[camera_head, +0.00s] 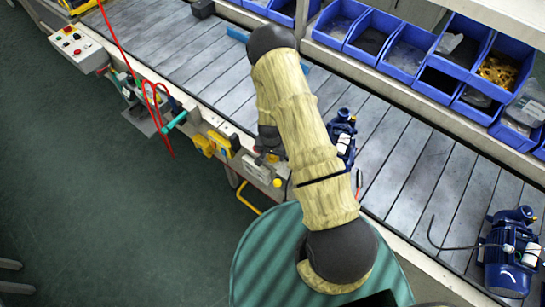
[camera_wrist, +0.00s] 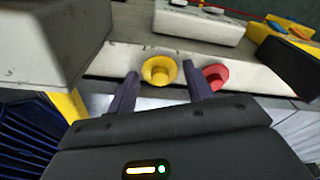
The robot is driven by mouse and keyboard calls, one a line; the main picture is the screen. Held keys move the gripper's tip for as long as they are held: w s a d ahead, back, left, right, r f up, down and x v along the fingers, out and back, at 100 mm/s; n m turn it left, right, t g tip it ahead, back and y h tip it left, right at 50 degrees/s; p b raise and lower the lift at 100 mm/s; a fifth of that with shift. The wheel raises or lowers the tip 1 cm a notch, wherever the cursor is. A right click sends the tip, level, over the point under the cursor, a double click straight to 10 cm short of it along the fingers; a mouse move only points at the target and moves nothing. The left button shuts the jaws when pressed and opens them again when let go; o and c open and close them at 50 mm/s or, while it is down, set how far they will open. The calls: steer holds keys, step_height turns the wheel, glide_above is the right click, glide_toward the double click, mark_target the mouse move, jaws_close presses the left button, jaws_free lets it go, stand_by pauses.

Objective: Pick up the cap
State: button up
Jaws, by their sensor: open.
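In the wrist view, a yellow round cap-like piece with a dished face (camera_wrist: 159,71) sits at the edge of the pale line frame. It appears between the fingertips of my gripper (camera_wrist: 160,73), which is open with a finger on each side. I cannot tell whether the fingers reach around it or stop short of it. A red round piece of similar shape (camera_wrist: 216,76) is just right of the right finger. In the head view, a small yellow round piece (camera_head: 277,183) shows at the line's edge beside my arm. My arm hides most of the gripper there.
Blue pumps (camera_head: 342,137) (camera_head: 510,250) stand on the slatted line (camera_head: 410,170). Blue bins (camera_head: 408,50) line the far side. A grey box (camera_wrist: 195,20) and a yellow-black device (camera_wrist: 285,40) lie beyond the yellow piece. Green floor lies open at left.

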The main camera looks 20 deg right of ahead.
mark_target(273, 156)
steer(key=shift+c, duration=0.4)
steer(key=c, duration=0.6)
steer(key=shift+c, duration=0.2)
steer(key=shift+r, duration=0.15)
step_height(273, 156, up, 10)
steer(key=b, duration=0.2)
